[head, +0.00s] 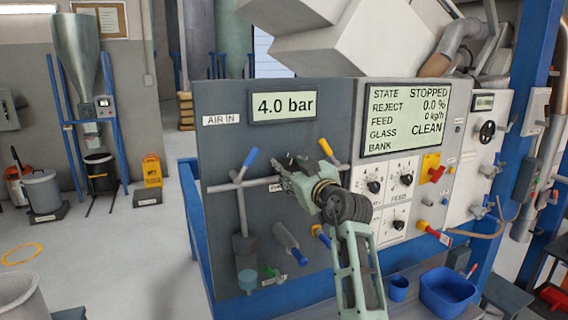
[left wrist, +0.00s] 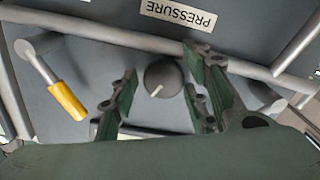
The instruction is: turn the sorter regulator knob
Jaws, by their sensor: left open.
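The regulator knob (left wrist: 163,78) is a dark round knob with a pale pointer mark, seen in the left wrist view on the grey panel. A PRESSURE label (left wrist: 178,12) appears upside down near it. My left gripper (left wrist: 160,98) is open, with its green fingers on either side of the knob. I cannot tell whether they touch it. In the head view my left gripper (head: 288,180) is at the grey air panel (head: 225,145), and hides the knob. The display above (head: 284,105) reads 4.0 bar. My right gripper is not in view.
A yellow-handled valve (left wrist: 67,100) is close beside the gripper; it also shows in the head view (head: 327,148). A blue-handled valve (head: 250,158) is left of the gripper. Grey pipes (head: 235,187) cross the panel. Blue bins (head: 447,290) stand below right.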

